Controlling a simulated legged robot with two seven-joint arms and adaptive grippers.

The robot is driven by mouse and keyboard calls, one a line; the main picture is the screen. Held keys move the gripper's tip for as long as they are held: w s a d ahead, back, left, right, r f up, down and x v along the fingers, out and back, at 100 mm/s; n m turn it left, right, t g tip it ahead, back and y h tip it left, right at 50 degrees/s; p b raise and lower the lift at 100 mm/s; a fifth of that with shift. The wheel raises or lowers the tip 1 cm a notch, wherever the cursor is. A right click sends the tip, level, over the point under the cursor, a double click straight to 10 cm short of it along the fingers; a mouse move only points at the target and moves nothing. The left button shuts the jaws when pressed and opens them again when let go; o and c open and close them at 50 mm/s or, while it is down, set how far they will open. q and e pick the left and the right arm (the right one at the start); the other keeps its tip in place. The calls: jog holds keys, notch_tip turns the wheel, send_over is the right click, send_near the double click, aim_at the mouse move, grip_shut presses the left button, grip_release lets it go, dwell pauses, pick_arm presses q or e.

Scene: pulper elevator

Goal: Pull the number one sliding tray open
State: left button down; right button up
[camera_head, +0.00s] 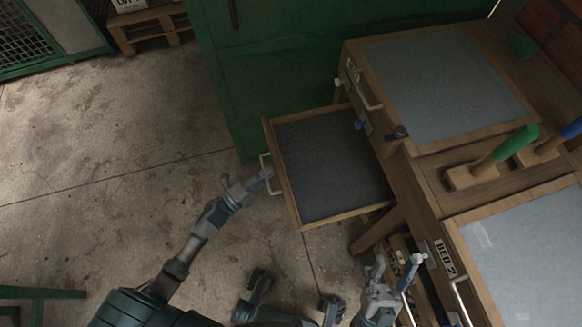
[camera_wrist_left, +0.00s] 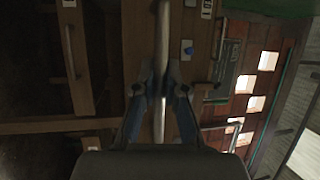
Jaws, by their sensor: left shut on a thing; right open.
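A sliding tray (camera_head: 330,158) with a wooden rim and dark mesh bottom stands pulled well out from the wooden bench, on the left side. Its number is not readable here. My left gripper (camera_head: 263,179) is shut on the tray's pale handle (camera_head: 265,161) at its front edge. In the left wrist view the fingers of my left gripper (camera_wrist_left: 160,82) close on a vertical metal bar handle (camera_wrist_left: 162,40). My right gripper (camera_head: 398,268) is open at the lower right, close to the bench front below the "BED 2" label (camera_head: 445,257).
A grey-topped bed (camera_head: 450,85) is above and right of the tray. Another bed (camera_head: 525,260) lies at lower right, with green-handled (camera_head: 515,142) and blue-handled tools between. A green cabinet (camera_head: 262,70) stands behind the tray. The concrete floor (camera_head: 100,180) at left is clear.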

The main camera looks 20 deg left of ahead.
pick_arm(q)
jog(key=s+a, duration=0.4)
jog(key=a, duration=0.1)
jog(key=shift+a+f, duration=0.25)
jog(key=shift+a, duration=0.05)
pick_arm(e)
jog(key=shift+w+a+f+n+g, duration=0.15)
jog(key=shift+w+f+g, duration=0.1)
jog(key=shift+w+g, duration=0.15)
jog(key=shift+w+a+f+n+g, duration=0.1)
jog(key=shift+w+f+n+g, duration=0.1)
jog(key=shift+w+g, duration=0.15)
pick_arm(q)
jog(key=c, duration=1.2)
grip_release()
pick_arm(e)
jog(key=shift+w, duration=0.15)
pick_arm(q)
jog(key=v, duration=1.2)
jog(key=shift+p, duration=0.3)
